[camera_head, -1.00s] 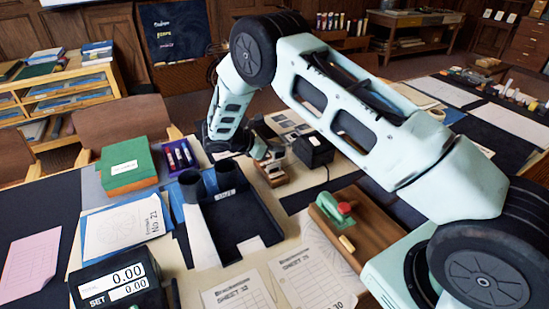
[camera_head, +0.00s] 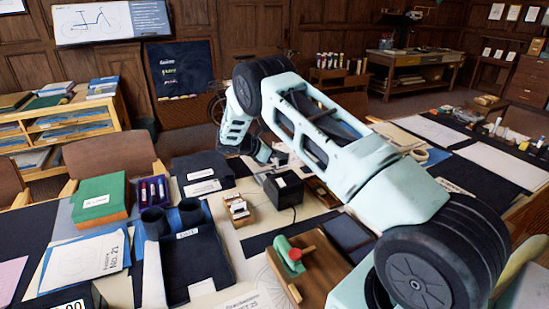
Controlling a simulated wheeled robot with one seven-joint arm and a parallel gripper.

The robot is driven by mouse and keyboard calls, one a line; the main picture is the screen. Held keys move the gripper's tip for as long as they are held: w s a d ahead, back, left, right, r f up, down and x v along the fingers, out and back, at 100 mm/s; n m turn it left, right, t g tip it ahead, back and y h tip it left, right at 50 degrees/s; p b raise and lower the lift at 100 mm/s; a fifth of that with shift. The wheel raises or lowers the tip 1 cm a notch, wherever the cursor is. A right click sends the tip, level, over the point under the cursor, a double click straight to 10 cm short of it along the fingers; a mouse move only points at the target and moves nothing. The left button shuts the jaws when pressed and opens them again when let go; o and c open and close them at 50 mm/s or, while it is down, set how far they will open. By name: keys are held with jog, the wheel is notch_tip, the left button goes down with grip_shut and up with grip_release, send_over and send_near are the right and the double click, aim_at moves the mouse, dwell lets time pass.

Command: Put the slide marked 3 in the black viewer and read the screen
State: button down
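The black viewer (camera_head: 284,190) is a small dark box with a pale label and a cord, on the table right of centre. A small wooden box (camera_head: 238,209) with pale pieces in it, perhaps slides, stands to its left. No slide marked 3 can be read. My gripper (camera_head: 277,159) is above the table, just behind the viewer in the picture and apart from it as far as I can see. Its fingers are small and partly hidden by my arm, so I cannot tell whether they are open or hold anything. No lit viewer screen shows.
A black tray (camera_head: 197,262) with two dark cups lies in front of the wooden box. A green box (camera_head: 101,198) and a purple case (camera_head: 152,191) stand left. A wooden board with a green and red tool (camera_head: 291,257) lies in front of the viewer.

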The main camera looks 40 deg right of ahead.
jog(key=shift+f+b, duration=1.7)
jog(key=shift+f, duration=1.3)
jog(key=c, duration=1.6)
grip_release()
jog(key=shift+o, duration=0.2)
jog(key=shift+a, duration=0.1)
jog(key=b+v, duration=0.3)
jog(key=v, duration=1.4)
jog(key=shift+a, duration=0.15)
jog(key=shift+r, duration=0.1)
